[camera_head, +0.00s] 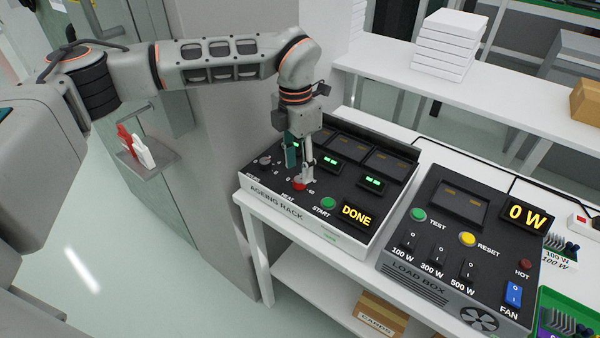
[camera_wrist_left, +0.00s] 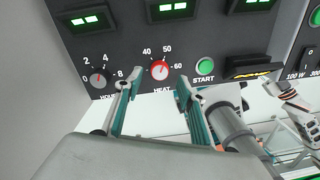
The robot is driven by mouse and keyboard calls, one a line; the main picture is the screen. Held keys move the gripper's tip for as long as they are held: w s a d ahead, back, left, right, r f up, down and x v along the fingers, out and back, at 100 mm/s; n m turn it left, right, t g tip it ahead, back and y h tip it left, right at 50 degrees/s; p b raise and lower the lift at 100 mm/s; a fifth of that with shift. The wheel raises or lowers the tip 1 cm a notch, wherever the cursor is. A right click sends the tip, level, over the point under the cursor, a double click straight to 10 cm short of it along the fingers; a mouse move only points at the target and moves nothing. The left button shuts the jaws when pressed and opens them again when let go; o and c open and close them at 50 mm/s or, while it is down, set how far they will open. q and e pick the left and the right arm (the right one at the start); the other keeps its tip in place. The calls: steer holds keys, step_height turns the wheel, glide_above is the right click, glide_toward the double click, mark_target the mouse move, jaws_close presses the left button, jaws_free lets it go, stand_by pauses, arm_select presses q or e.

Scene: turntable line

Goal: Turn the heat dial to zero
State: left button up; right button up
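The heat dial is a red knob with a pale pointer, on the sloped black panel of the ageing rack (camera_head: 262,196). The dial (camera_wrist_left: 159,70) shows clearly in the left wrist view, with 40, 50 and 60 marked around it; its pointer leans up and right. I see no zero mark for it there. In the head view the dial (camera_head: 299,185) is partly covered by my left gripper (camera_head: 300,174). In the left wrist view my left gripper (camera_wrist_left: 160,77) is open, one finger on each side of the dial. Contact cannot be told.
The hours dial (camera_wrist_left: 98,79) is left of the heat dial and the green START button (camera_wrist_left: 205,66) is right of it. The rack's display (camera_head: 356,215) reads DONE. The load box (camera_head: 408,268) stands to the right, with its display (camera_head: 528,217) at 0 W.

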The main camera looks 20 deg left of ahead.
mark_target(300, 179)
arm_select(q)
step_height(300, 179, down, 2)
steer(key=shift+d+f, duration=0.1)
steer(key=shift+f, duration=0.6)
arm_select(e)
steer(key=shift+w+r, duration=0.45)
steer(key=shift+w, duration=0.05)
arm_select(q)
steer(key=c, duration=1.1)
arm_select(e)
steer(key=shift+f, duration=0.1)
